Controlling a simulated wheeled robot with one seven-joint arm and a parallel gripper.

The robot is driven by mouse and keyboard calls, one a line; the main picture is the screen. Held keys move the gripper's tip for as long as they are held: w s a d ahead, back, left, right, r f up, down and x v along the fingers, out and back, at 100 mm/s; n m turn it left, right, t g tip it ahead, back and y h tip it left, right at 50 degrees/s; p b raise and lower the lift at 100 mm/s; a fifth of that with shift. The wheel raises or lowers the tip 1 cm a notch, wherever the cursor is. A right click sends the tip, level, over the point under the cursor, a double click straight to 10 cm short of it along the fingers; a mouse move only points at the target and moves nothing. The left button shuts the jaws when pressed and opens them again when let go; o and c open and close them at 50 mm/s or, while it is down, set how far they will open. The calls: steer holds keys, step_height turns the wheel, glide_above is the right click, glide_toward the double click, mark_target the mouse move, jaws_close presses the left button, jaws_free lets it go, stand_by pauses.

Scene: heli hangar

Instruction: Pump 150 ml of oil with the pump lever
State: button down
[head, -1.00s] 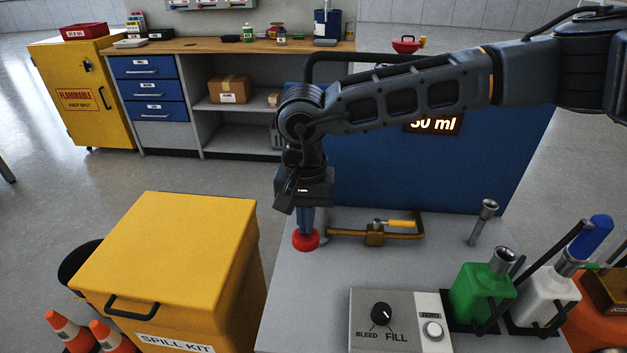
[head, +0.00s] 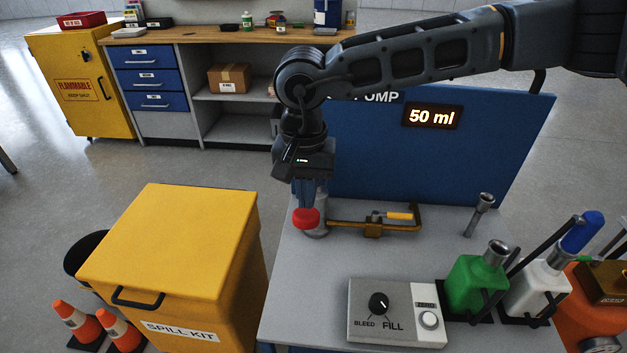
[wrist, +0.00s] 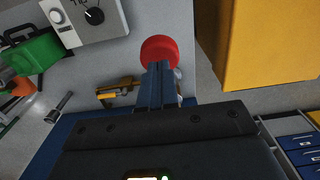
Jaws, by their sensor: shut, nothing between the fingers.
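The pump lever's red knob (head: 306,218) is at the left end of the grey bench, beside a grey cylinder (head: 318,229). My gripper (head: 308,207) points down with its fingertips at the knob, shut and with nothing between the fingers. In the wrist view the shut fingers (wrist: 157,68) reach to the edge of the red knob (wrist: 160,49). Whether they press on it or only touch it I cannot tell. The lit display (head: 432,115) on the blue pump panel (head: 480,150) reads 50 ml. The selector knob (head: 379,303) sits on a box labelled BLEED and FILL.
A yellow spill kit bin (head: 165,235) stands close on the left, with orange cones (head: 75,320) in front. A brass-coloured clamp-like part (head: 372,228) lies right of the knob. Green (head: 468,285) and white (head: 535,288) bottles stand at the bench's right.

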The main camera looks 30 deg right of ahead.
steer(key=shift+f, duration=0.1)
step_height(320, 180, down, 13)
steer(key=b, duration=1)
steer(key=shift+r+p, duration=3.35)
steer(key=shift+r, duration=3.35)
step_height(320, 180, down, 13)
steer(key=b, duration=1)
steer(key=shift+r+p, duration=3.7)
steer(key=shift+r, duration=2.85)
